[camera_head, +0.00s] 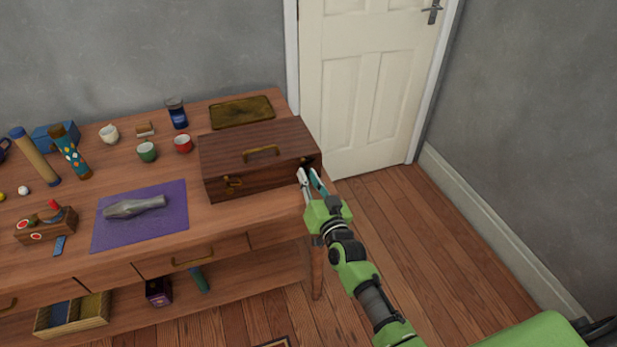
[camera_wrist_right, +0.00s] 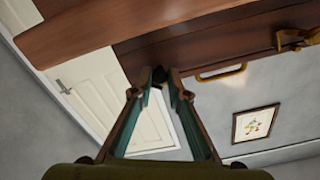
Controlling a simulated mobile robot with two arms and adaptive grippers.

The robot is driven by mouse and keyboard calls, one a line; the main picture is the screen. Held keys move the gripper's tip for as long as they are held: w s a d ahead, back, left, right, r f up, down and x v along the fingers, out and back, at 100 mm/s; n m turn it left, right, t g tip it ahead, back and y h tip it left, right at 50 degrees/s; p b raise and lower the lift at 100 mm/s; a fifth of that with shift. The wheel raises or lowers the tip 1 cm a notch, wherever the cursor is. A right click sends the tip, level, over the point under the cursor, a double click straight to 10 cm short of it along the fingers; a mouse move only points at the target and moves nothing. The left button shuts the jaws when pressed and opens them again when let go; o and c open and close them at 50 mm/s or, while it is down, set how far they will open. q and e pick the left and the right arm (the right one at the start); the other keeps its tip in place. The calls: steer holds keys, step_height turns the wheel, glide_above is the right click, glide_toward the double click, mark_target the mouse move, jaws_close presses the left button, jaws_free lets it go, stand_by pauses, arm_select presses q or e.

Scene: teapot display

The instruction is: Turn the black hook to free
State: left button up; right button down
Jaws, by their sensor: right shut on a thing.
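A dark wooden box (camera_head: 245,152) with a brass handle on its lid stands closed at the right end of the table. My right gripper (camera_head: 308,174) is at the box's front right corner. In the right wrist view, the black hook (camera_wrist_right: 160,75) is a small dark piece between my fingertips, against the box's wooden side. The right gripper is shut on it. The fingers hide much of the hook, so its exact turn cannot be told. In the head view the hook is too small and covered to make out. My left gripper is not in view.
A purple mat (camera_head: 172,222) with a grey metal object lies left of the box. Cups, a jar and a brass tray (camera_head: 243,112) stand behind. Open floor (camera_head: 430,240) lies right of the table.

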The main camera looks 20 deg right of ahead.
steer(key=m, duration=0.4)
steer(key=shift+m, duration=2.3)
steer(key=c, duration=2)
jaws_free()
steer(key=shift+o, duration=0.2)
steer(key=s, duration=1.2)
steer(key=shift+d, duration=0.2)
